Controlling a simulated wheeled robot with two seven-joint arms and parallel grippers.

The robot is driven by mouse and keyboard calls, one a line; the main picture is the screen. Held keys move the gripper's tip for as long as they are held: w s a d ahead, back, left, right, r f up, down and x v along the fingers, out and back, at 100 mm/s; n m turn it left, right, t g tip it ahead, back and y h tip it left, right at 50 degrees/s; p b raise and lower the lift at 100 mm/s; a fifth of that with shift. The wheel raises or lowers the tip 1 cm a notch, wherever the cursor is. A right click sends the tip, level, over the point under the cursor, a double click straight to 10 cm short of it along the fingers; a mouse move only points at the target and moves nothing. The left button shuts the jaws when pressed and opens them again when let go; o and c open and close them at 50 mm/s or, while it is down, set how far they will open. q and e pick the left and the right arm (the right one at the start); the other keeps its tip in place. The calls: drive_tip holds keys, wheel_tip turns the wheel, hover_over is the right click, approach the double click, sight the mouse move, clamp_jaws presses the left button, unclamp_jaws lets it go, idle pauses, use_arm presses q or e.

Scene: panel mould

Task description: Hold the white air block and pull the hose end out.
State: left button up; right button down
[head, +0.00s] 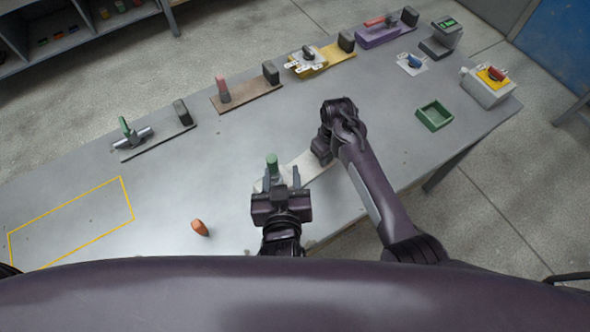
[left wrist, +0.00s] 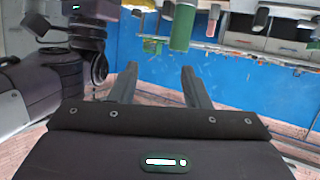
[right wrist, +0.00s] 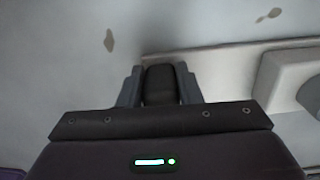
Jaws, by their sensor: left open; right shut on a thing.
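The white air block (right wrist: 285,75) sits on a pale base plate (head: 308,163). In the head view it is mostly hidden by my left gripper (head: 282,180). A green hose end (head: 272,161) stands up from it. The hose end also shows as a green cylinder in the left wrist view (left wrist: 183,27), above and beyond the fingertips. My left gripper is open, with nothing between its fingers, close on the near side of the hose end. My right gripper (head: 321,150) is shut on a dark post (right wrist: 160,85) at the plate's other end.
An orange piece (head: 200,228) lies on the grey table, left of my left gripper. A yellow outline (head: 128,199) marks the left. Other fixtures with dark posts, such as a brown plate (head: 247,96), line the far edge. A green tray (head: 434,128) is at right.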

sight(271, 156)
use_arm(q)
drive_tip(key=shift+n+g+y, duration=0.3)
drive_tip(key=shift+g+y, duration=0.2)
drive_tip(key=shift+y, duration=0.3)
drive_tip(key=x, duration=0.3)
drive_tip(key=a+f+x, duration=0.1)
drive_tip(key=x, duration=0.3)
drive_tip(key=s+x, duration=0.1)
drive_tip(key=x, duration=0.2)
drive_tip(key=shift+w+a+f, duration=0.2)
drive_tip(key=shift+w+f, duration=0.05)
drive_tip(key=shift+f, duration=0.15)
drive_tip(key=shift+s+f, duration=0.1)
clamp_jaws()
